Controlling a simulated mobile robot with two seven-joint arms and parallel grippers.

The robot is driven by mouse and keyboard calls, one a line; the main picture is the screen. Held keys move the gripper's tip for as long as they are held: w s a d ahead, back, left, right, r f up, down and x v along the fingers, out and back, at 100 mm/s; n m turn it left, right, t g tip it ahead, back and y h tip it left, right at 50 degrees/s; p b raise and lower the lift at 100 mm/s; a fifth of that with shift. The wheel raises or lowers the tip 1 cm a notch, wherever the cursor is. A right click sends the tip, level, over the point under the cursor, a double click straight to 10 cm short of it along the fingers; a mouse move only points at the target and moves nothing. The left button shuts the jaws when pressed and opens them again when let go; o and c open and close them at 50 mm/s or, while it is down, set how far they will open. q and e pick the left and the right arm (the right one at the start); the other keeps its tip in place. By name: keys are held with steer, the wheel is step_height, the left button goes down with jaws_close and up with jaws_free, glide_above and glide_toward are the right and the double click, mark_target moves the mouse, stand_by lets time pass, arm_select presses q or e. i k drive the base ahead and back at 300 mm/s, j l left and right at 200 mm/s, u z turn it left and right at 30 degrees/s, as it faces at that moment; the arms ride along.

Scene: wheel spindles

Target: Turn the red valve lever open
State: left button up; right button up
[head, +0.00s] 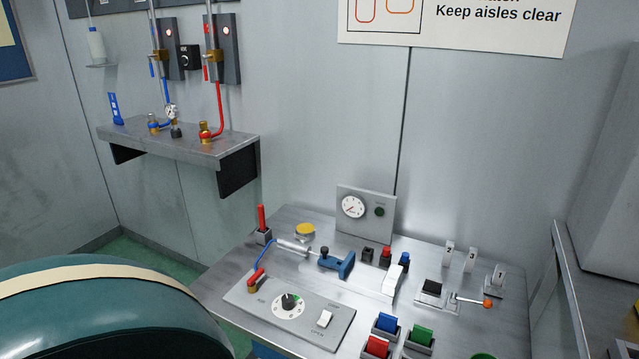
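A small red lever (206,73) hangs down beside a brass valve (214,56) on the right-hand wall pipe. A red hose (219,108) runs from below this valve to a brass fitting (205,134) on the wall shelf. Two other red handles show on the bench: an upright one (262,217) at its back left corner and a tilted one (256,275) on the front panel. The wall lever is too small to tell its exact setting. Neither of my grippers is in view.
The metal wall shelf (182,147) juts out below the pipes, with a gauge (172,111) and fittings on it. A matching valve with a blue lever (152,69) is to the left. The bench (462,331) is crowded with switches, a blue clamp (340,264) and a dial box (366,214).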

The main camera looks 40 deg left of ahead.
mark_target(252, 286)
steer(key=u, duration=1.9)
steer(key=i+z, duration=0.15)
steer(key=z, duration=0.25)
steer(key=i+j+z, duration=0.1)
steer(key=z, duration=0.25)
steer(key=j+z, duration=0.2)
steer(key=z, duration=0.2)
steer(key=i+j, duration=0.05)
